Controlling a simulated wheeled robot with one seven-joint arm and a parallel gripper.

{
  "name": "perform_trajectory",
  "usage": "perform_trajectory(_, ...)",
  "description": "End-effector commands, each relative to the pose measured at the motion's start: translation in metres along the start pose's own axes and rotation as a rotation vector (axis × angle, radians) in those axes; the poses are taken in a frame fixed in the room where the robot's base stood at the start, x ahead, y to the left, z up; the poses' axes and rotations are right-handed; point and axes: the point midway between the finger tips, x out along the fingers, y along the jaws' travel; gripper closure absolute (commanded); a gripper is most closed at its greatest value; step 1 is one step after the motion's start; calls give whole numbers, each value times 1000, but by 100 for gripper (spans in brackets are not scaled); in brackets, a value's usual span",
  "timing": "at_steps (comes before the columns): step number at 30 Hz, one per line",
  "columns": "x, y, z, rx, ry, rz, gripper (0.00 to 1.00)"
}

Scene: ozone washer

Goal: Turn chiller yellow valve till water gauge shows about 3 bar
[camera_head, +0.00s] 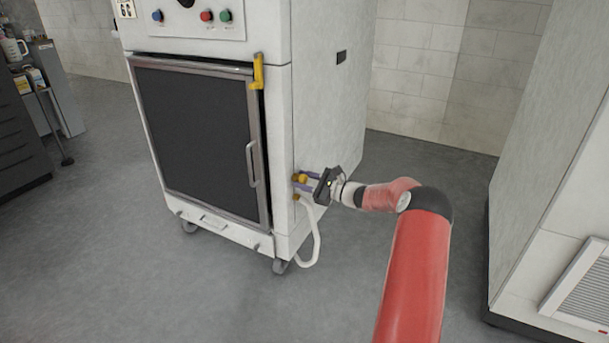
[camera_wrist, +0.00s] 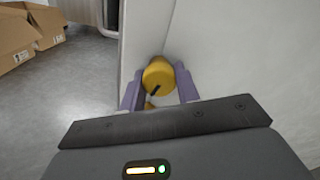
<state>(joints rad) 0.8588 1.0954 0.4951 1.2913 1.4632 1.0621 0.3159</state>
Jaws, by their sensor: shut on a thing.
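The yellow valve (camera_head: 301,178) sits low on the right side of the white chiller cabinet (camera_head: 330,120), near its front edge. In the wrist view the yellow valve knob (camera_wrist: 158,76) is round with a black mark on its face. My gripper (camera_head: 306,181) has reached the valve from the right. Its two purple fingers (camera_wrist: 159,90) stand on either side of the knob and are shut on it. Part of the knob's lower side is hidden by the gripper body. No water gauge can be made out in either view.
A white hose (camera_head: 315,240) loops down below the valve. A large grey-white cabinet (camera_head: 550,170) stands at the right. Cardboard boxes (camera_wrist: 28,35) lie on the floor in the wrist view. The floor in front of the chiller is clear.

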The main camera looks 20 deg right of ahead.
Motion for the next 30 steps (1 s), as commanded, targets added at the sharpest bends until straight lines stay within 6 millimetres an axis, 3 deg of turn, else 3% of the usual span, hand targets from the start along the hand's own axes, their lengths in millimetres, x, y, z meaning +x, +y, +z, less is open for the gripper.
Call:
perform_trajectory(15,-1,1,0,393,4,-1,91)
perform_trajectory(30,-1,2,-2,502,5,-1,91)
